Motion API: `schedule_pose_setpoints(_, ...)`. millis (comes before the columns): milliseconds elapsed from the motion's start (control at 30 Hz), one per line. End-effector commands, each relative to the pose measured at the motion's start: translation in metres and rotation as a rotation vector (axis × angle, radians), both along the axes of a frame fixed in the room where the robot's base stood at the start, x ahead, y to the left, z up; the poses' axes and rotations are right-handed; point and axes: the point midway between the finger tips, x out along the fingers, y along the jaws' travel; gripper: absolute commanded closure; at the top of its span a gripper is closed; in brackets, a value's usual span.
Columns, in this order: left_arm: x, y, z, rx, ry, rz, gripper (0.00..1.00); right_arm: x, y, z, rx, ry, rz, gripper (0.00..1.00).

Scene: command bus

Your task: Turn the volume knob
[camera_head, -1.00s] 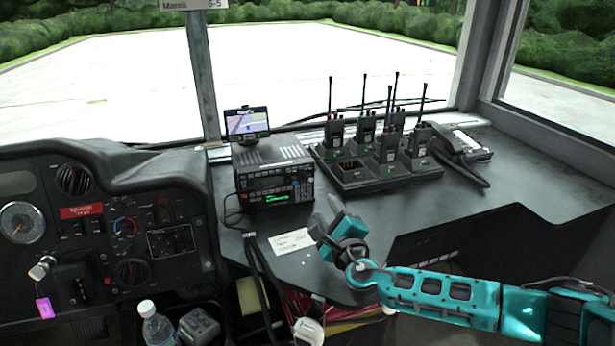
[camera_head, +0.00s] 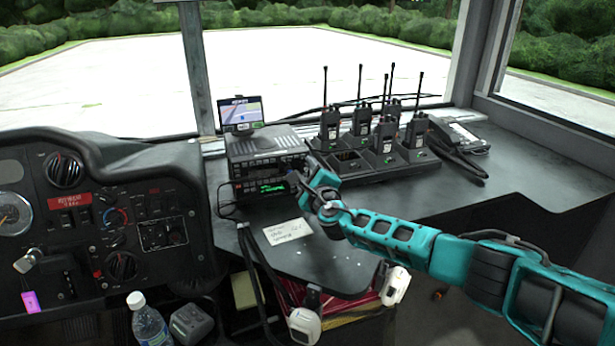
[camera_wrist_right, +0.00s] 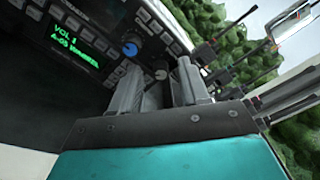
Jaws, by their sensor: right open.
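The radio (camera_head: 245,168) sits on the dash counter, its green display lit. In the right wrist view its face is close and tilted, and the display (camera_wrist_right: 76,45) reads "VOL 1". A blue knob (camera_wrist_right: 130,49) is on the face, just beyond the fingertips. A smaller grey knob (camera_wrist_right: 160,74) shows in the gap between the fingers. I cannot read which knob is for volume. My right gripper (camera_head: 297,183) is open at the right part of the radio's front; its fingers also show in the wrist view (camera_wrist_right: 160,82). I cannot tell whether they touch the face. My left gripper is out of view.
A charger rack (camera_head: 350,170) with several upright walkie-talkies stands right of the radio. A small screen (camera_head: 242,113) is mounted above the radio. A paper note (camera_head: 287,231) lies on the counter. Cables hang below the radio.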

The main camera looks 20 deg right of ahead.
Motion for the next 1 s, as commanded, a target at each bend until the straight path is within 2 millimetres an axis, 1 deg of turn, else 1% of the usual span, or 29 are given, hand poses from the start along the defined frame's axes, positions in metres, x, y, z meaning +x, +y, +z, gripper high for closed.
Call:
schedule_pose_setpoints(300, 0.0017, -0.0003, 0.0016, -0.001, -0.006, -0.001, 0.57, 0.0014, 0.0, 0.0005, 0.0, 0.0, 0.0, 0.56)
schedule_pose_setpoints(767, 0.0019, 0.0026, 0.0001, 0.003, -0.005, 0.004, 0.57, 0.0011, -0.0003, 0.0002, 0.0, 0.001, -0.001, 1.0)
schedule_pose_setpoints(1000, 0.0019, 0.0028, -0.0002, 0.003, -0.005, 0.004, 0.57, 0.0011, -0.0004, 0.0, 0.004, 0.001, -0.001, 1.0)
